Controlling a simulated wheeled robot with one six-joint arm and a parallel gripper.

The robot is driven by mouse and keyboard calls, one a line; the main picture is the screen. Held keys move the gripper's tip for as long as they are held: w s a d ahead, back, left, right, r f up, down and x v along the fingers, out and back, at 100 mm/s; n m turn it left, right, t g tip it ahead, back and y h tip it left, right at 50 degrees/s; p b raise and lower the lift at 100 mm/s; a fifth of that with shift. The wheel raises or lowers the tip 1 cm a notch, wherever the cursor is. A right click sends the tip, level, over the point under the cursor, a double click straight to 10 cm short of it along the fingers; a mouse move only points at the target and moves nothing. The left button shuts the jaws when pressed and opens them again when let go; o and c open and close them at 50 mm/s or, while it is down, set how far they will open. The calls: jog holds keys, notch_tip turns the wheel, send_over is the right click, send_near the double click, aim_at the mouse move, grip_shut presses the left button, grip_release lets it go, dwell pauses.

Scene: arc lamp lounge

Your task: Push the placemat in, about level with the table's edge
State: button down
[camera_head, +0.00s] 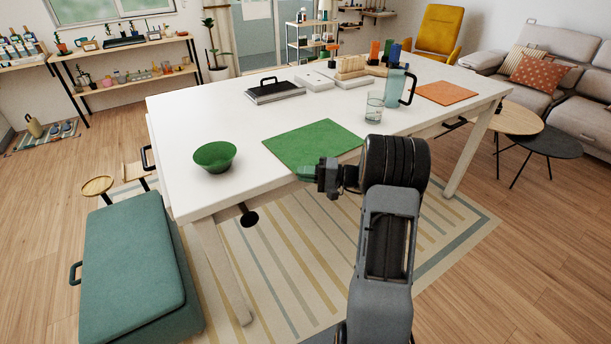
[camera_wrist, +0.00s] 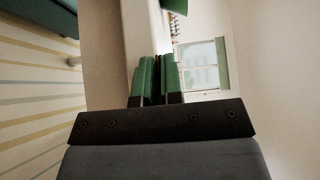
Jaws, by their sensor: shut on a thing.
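The green placemat (camera_head: 313,141) lies on the white table (camera_head: 222,113), its near side along the table's front edge. My gripper (camera_head: 308,172) is at the mat's near left corner and hides that corner and any overhang there. The gripper's green fingers are close together and shut on the placemat. In the wrist view the two green fingers (camera_wrist: 158,80) stand side by side with a narrow gap; the mat between them is hard to make out.
A green bowl (camera_head: 215,156) stands left of the mat. A glass (camera_head: 374,107) and a blue pitcher (camera_head: 396,84) stand to its right, near an orange placemat (camera_head: 446,92). A black-handled case (camera_head: 275,91) lies behind. A teal bench (camera_head: 135,265) is at the lower left.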

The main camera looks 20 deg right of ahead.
jog(key=shift+w+d+r, duration=0.15)
jog(key=shift+w+r, duration=0.1)
jog(key=shift+w, duration=0.1)
jog(key=c, duration=1.2)
grip_release()
jog(key=shift+r, duration=0.1)
jog(key=shift+s, duration=0.1)
jog(key=v, duration=0.7)
jog(key=b+v, duration=0.1)
jog(key=v, duration=0.6)
jog(key=shift+s+a, duration=0.2)
